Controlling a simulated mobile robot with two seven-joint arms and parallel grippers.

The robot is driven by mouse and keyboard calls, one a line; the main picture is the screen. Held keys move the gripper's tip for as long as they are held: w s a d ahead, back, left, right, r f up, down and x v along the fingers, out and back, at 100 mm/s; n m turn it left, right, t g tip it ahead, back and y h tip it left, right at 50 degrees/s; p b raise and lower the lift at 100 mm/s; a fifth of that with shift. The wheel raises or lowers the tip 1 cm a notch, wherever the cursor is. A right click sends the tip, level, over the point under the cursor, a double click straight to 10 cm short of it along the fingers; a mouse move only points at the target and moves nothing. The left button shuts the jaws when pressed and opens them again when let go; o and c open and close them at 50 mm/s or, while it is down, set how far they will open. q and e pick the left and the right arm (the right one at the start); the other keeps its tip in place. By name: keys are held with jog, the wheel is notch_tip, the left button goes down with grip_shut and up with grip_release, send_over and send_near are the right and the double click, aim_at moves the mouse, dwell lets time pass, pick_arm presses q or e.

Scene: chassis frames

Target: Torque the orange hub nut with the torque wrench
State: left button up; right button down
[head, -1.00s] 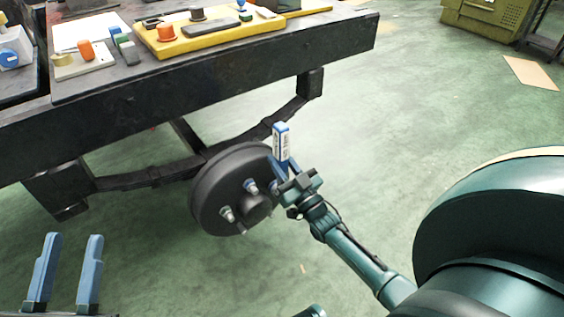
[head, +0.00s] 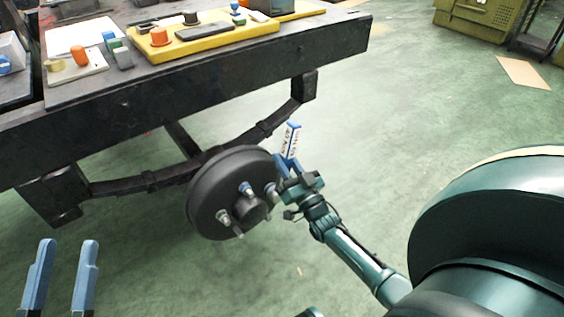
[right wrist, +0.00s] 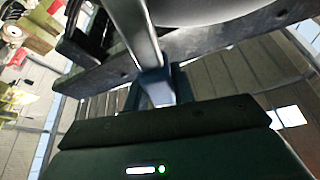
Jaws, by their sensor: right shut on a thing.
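The torque wrench (head: 291,142) shows as a bar with a blue end and a white lettered label. My right gripper (head: 286,166) is shut on it, and it stands up from the fingers, tilted right, at the right edge of the dark wheel hub (head: 212,170). A grey bar, probably its shaft (right wrist: 135,30), runs up from the fingers in the right wrist view. My left gripper (head: 66,262) is open and empty, at lower left.
The dark chassis beam and bench (head: 200,80) stand above the hub, with a leaf spring (head: 150,180) behind it. On top are a yellow tray (head: 215,43), an orange knob (head: 159,36) and small parts.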

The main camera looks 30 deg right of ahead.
aim_at(287, 163)
jog(key=shift+d, duration=0.1)
dwell(0.3)
jog(key=shift+w+d+f+m+h, duration=0.15)
jog(key=shift+d+m+h, duration=0.5)
jog(key=shift+m, duration=0.45)
jog(key=shift+a, duration=0.1)
jog(key=shift+s+a+r+n+y, duration=0.1)
jog(key=shift+a+r+n+y, duration=0.05)
jog(key=shift+a+n+y, duration=0.6)
jog(key=shift+s+a+r+n+y, duration=0.15)
jog(key=shift+a+n+y, duration=0.2)
jog(key=shift+n, duration=0.6)
jog(key=shift+s+p, duration=0.1)
jog(key=shift+p, duration=0.2)
jog(key=shift+s+d+p, duration=0.1)
jog(key=shift+s+p, duration=0.55)
jog(key=shift+s, duration=0.7)
